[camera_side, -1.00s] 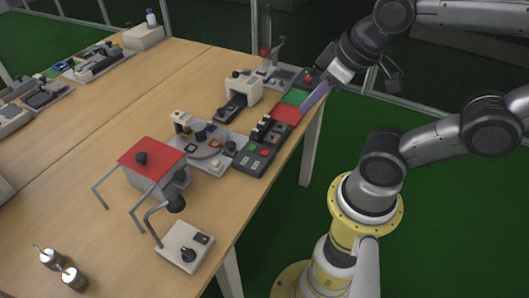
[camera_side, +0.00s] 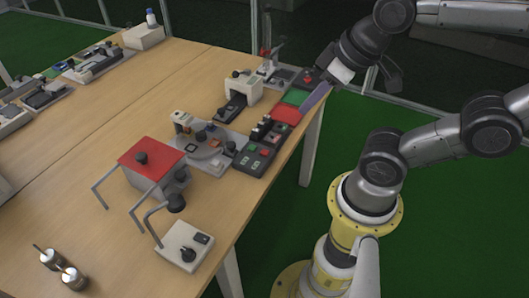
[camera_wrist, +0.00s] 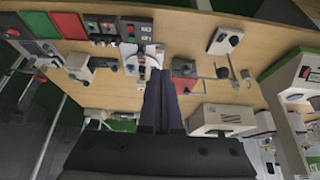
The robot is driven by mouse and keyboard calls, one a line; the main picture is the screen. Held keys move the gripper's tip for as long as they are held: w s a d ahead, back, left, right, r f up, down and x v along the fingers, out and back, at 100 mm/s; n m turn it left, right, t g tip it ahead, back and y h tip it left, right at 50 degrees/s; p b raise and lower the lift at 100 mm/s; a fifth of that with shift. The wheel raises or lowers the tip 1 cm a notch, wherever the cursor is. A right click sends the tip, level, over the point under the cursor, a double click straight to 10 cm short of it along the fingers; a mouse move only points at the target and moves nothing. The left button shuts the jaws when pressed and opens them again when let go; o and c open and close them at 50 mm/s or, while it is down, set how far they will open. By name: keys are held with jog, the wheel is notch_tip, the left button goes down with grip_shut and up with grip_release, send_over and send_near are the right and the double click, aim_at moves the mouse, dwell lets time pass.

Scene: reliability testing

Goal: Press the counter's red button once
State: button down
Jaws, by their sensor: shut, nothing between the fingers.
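A dark control box (camera_side: 254,157) with red and green buttons stands near the table's right edge in the side view. One red button (camera_side: 264,152) shows on its top; I cannot tell for sure that this box is the counter. A dark button panel also shows at the top of the wrist view (camera_wrist: 102,28). My gripper (camera_side: 305,110) is over the table's right edge, beside the red and green trays and apart from the box. In the wrist view its fingers (camera_wrist: 161,72) lie together with nothing visible between them.
A red tray (camera_side: 286,115) and a green tray (camera_side: 296,97) lie beyond the box. A round-dial device (camera_side: 207,150), a red-topped box (camera_side: 150,157) and a white lamp base (camera_side: 185,246) stand nearby. The table (camera_side: 110,135) has bare room at its middle.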

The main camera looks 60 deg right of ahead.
dwell(0.3)
jog(key=n+t+h, duration=0.3)
jog(key=n, duration=0.2)
send_over(265, 153)
notch_tip(265, 153, down, 17)
jog(key=shift+s+d, duration=0.2)
jog(key=shift+s, duration=0.25)
jog(key=shift+f, duration=4.45)
